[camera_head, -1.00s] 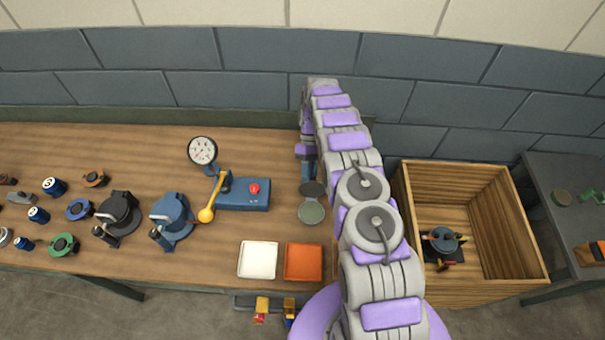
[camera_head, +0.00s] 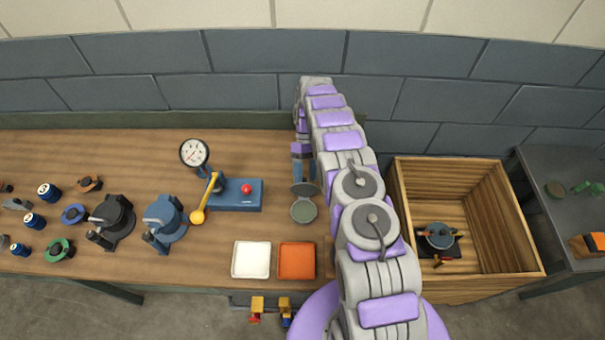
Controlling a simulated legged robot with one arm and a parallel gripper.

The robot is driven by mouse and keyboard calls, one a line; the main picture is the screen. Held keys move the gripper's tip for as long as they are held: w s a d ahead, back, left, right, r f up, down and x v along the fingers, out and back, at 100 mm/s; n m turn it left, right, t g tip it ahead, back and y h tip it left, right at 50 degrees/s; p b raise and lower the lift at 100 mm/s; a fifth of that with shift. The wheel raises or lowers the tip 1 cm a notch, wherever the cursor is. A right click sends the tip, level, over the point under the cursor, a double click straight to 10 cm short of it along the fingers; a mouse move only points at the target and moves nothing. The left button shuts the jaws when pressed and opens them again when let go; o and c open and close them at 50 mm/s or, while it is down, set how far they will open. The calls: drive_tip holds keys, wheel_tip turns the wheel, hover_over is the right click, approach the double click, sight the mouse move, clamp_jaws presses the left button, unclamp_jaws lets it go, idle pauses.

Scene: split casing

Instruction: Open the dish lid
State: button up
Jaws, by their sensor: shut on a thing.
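A small grey-green round dish (camera_head: 303,211) sits on the workbench, just left of my arm. Its dark lid (camera_head: 304,189) stands open at the dish's back edge and looks foreshortened, tilted up. My gripper (camera_head: 304,176) points down directly behind the lid. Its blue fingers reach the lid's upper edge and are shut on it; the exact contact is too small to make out. My arm hides part of the bench to the right of the dish.
A blue box with a red button (camera_head: 236,195), a yellow lever (camera_head: 204,200) and a dial gauge (camera_head: 194,153) stand left. White (camera_head: 251,260) and orange (camera_head: 297,261) trays lie in front. A wooden crate (camera_head: 523,245) is right.

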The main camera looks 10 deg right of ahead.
sight(307, 183)
drive_tip(key=r+p, duration=0.3)
drive_tip(key=shift+s+d+r, duration=0.25)
drive_tip(key=shift+s, duration=0.15)
drive_tip(key=shift+s+a+r, duration=0.1)
drive_tip(key=shift+s+a, duration=0.05)
drive_tip(key=shift+s, duration=0.55)
drive_tip(key=shift+s+a+r, duration=0.1)
drive_tip(key=shift+s+a, duration=0.05)
drive_tip(key=shift+s, duration=0.5)
drive_tip(key=s+d+r, duration=0.1)
drive_tip(key=s, duration=1.1)
drive_tip(key=shift+s+b, duration=0.25)
drive_tip(key=shift+b, duration=0.15)
